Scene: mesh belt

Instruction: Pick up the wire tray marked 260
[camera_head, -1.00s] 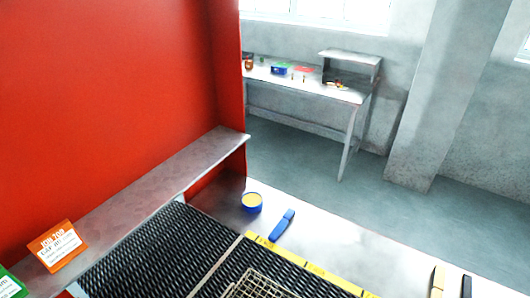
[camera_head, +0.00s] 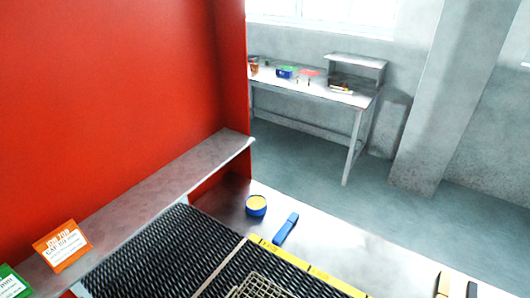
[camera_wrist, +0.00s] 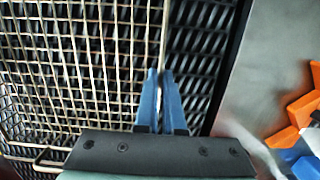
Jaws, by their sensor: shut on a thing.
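A wire tray (camera_head: 258,288) of tan mesh lies at the bottom edge of the head view, partly cut off by the frame. It also fills the left of the wrist view (camera_wrist: 75,60), over the dark mesh belt. My gripper (camera_wrist: 161,74) shows its two blue fingers close together around the tray's right rim wire, shut on it. My gripper does not show in the head view. No number 260 is readable on the tray, and its gap to the belt cannot be told.
The dark mesh belt (camera_head: 150,250) runs beside a steel ledge with an orange card (camera_head: 62,246). A blue tub (camera_head: 256,205) and a blue tool (camera_head: 286,228) lie on the steel top behind. Orange and blue objects (camera_wrist: 302,110) sit right of my gripper.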

